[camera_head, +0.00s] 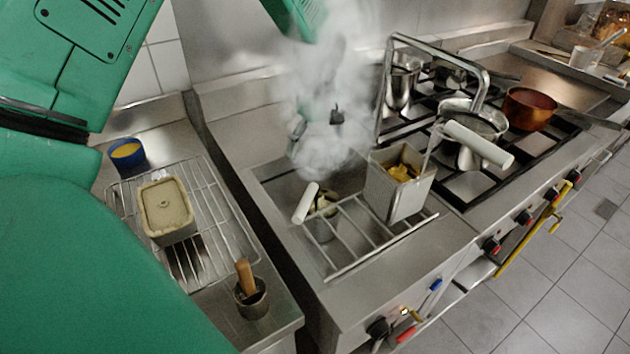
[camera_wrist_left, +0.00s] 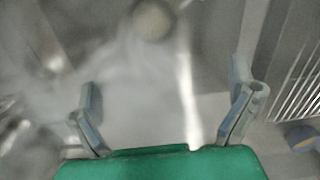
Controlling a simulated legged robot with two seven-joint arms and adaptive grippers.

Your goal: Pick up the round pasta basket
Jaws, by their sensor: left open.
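The round pasta basket (camera_head: 325,228) sits low in the pasta cooker well at the middle of the head view, with pale contents inside. Its white handle (camera_head: 305,203) sticks up toward the left. Steam blurs the area above it. My left gripper (camera_head: 316,122) is in the steam above and behind the basket, apart from it. In the left wrist view my left gripper (camera_wrist_left: 163,92) has its two fingers wide apart with nothing between them. A blurred pale round shape (camera_wrist_left: 152,20) shows beyond the fingers; I cannot tell what it is. My right gripper is not in view.
A square basket (camera_head: 383,192) with pasta stands right of the round one, its white handle (camera_head: 478,145) pointing right. A tall bent metal pipe (camera_head: 388,85) rises behind it. Pots, including a copper pan (camera_head: 528,110), are on the stove.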

